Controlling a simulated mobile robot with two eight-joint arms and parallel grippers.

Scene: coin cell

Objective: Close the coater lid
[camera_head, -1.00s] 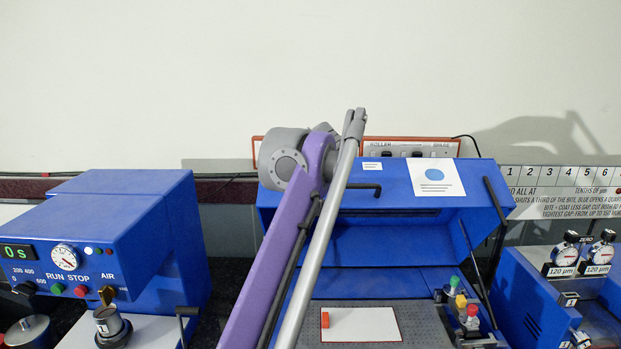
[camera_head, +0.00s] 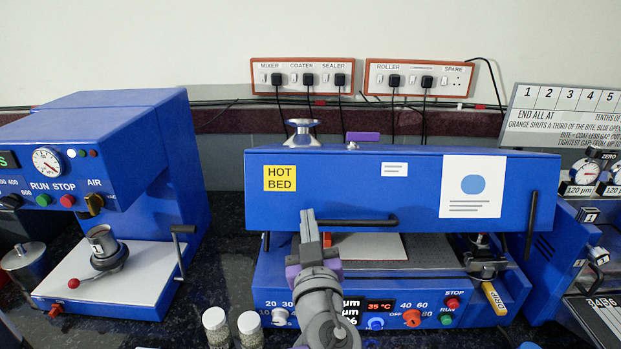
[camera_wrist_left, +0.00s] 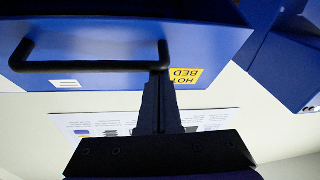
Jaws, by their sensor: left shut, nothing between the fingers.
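The coater lid (camera_head: 410,190) is blue, with a yellow HOT BED label, a white card with a blue spot and a black bar handle (camera_head: 350,222). It is lowered across the coater; the bed (camera_head: 432,250) and a white sheet (camera_head: 368,246) still show below its front edge. My left gripper (camera_head: 308,214) is shut and empty, in front of the lid by the handle's left end. In the left wrist view the shut fingers (camera_wrist_left: 160,78) overlap one end of the handle (camera_wrist_left: 90,64); I cannot tell whether they touch. My right gripper is not in view.
The coater's control panel (camera_head: 385,308) is below the bed. A blue press machine (camera_head: 110,150) stands left and dial gauges (camera_head: 590,172) stand right. Two small jars (camera_head: 250,328) are at the front. Socket strips (camera_head: 305,75) hang on the wall behind.

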